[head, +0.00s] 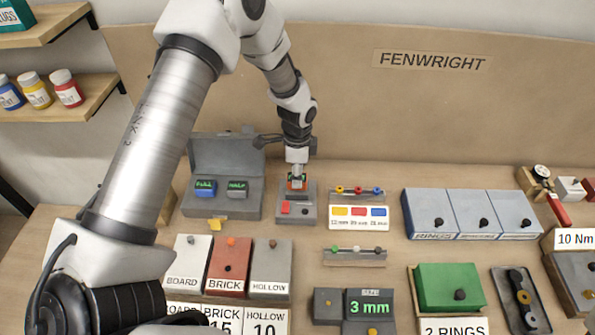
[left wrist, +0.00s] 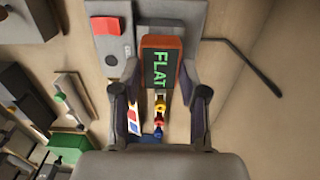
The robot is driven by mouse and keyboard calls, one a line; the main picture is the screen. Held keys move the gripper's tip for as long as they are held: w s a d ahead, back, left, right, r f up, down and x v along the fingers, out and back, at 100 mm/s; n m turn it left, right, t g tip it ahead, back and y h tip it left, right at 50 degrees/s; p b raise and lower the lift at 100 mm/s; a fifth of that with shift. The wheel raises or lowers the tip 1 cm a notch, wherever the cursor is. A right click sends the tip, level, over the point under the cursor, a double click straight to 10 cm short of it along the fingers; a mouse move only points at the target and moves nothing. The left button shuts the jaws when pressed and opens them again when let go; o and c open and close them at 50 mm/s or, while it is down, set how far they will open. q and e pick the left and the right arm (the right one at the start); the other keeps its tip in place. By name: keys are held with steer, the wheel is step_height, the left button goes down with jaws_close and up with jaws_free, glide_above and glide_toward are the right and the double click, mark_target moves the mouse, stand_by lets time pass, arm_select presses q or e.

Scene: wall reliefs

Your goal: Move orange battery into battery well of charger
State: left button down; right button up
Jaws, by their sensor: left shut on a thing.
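The orange battery (head: 297,183) is upright at the back of the charger in the head view. Its orange rim and dark face reading FLAT in green show large in the left wrist view (left wrist: 162,65). My left gripper (head: 297,174) points down and is shut on the battery, with a finger at each side. The grey charger (head: 309,212) has a red block on its front part; it also shows in the left wrist view (left wrist: 112,48). The battery's lower end and the well are hidden, so I cannot tell how deep it sits. My right gripper is not in view.
Left of the charger, a grey open case (head: 220,208) holds a blue unit reading FULL and a dark unit reading HALF. A rack with coloured knobs (head: 357,191) stands close on the right. Labelled boxes (head: 230,265) stand in front. A backboard (head: 430,110) rises behind.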

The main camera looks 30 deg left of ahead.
arm_select(q)
steer(key=shift+f, duration=0.3)
steer(key=c, duration=0.5)
jaws_free()
steer(key=shift+c, duration=0.2)
step_height(320, 180, up, 12)
